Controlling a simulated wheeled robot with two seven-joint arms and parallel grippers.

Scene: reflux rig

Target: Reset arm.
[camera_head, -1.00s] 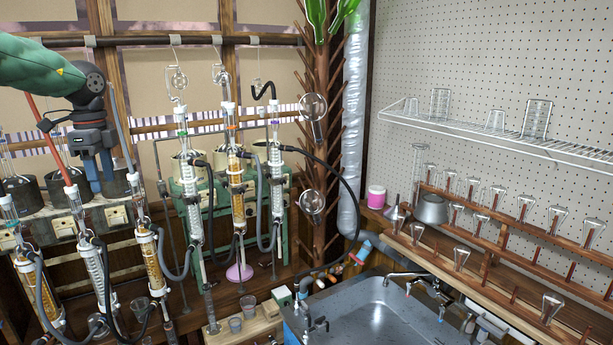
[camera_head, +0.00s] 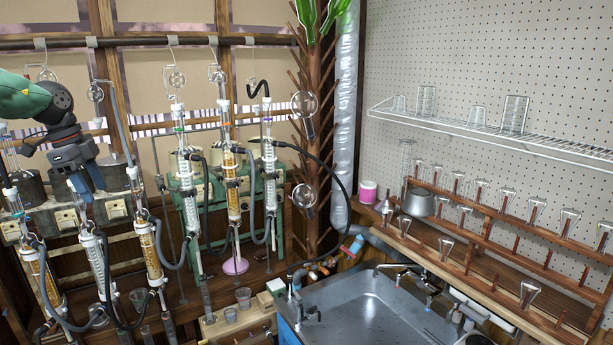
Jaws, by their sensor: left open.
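My left arm comes in from the upper left with a green sleeve and dark joints. My left gripper (camera_head: 91,188) has blue-grey fingers, points down and is open. It hangs in front of the left heating mantles (camera_head: 115,172), close to the top of a glass condenser (camera_head: 95,255) of the left group. Whether it touches the condenser I cannot tell. I see nothing held in it. My right gripper is not in view.
Several tall condensers with hoses, such as the amber one (camera_head: 233,190), stand along the back wall. A metal sink (camera_head: 365,305) is at bottom centre. A wooden glassware rack (camera_head: 490,225) and a wire shelf (camera_head: 480,130) are on the right. A bottle-drying tree (camera_head: 317,80) stands between.

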